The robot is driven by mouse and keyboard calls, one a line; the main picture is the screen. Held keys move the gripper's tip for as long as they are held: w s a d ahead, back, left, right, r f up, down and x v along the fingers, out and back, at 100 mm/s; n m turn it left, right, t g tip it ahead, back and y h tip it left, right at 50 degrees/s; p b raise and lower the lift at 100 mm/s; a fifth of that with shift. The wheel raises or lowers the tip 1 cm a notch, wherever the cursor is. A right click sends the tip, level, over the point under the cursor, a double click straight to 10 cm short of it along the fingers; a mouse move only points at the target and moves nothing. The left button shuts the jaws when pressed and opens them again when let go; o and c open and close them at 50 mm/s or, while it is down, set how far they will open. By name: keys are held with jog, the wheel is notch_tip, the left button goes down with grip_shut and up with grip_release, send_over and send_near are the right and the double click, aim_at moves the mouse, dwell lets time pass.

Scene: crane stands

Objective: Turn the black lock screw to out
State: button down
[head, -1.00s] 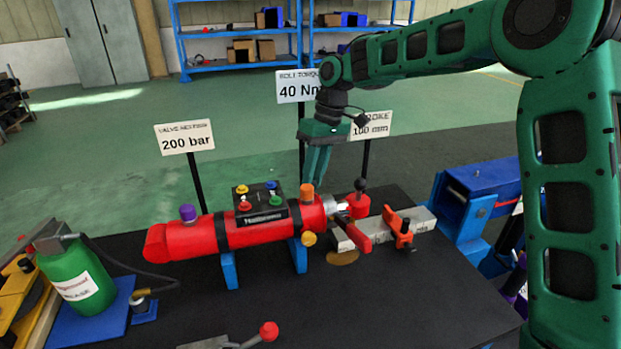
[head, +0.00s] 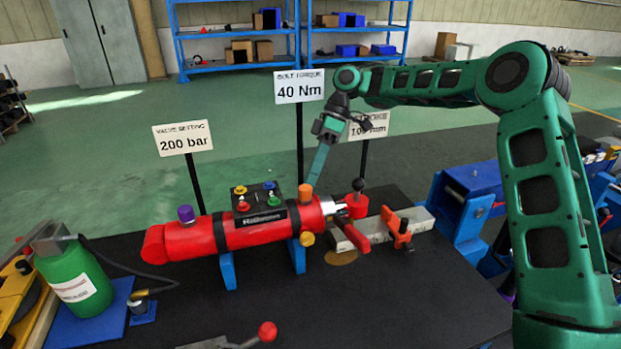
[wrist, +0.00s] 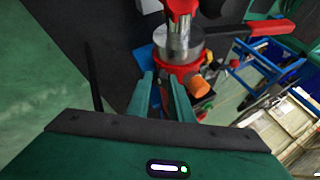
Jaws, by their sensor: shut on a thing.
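The red cylinder (head: 255,232) lies across blue supports on the black table. My gripper (head: 312,180) reaches down behind its right end, close to the orange cap (head: 305,192), with the fingers tilted. In the wrist view, my two fingers (wrist: 161,76) end at the cylinder beside the orange cap (wrist: 196,86), with a narrow gap between them. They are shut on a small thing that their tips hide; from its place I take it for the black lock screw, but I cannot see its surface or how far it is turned.
A red stop with a black ball knob (head: 358,185) and an orange clamp (head: 397,228) stand to the right. A black block with coloured buttons (head: 258,204) sits on the cylinder. Sign posts rise behind, the 40 Nm sign (head: 299,87) near my wrist. A green bottle (head: 75,275) stands left.

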jog(key=shift+w+d+n+g, duration=0.15)
jog(key=shift+n+g, duration=0.15)
jog(key=shift+n, duration=0.1)
jog(key=c, duration=1.6)
grip_release()
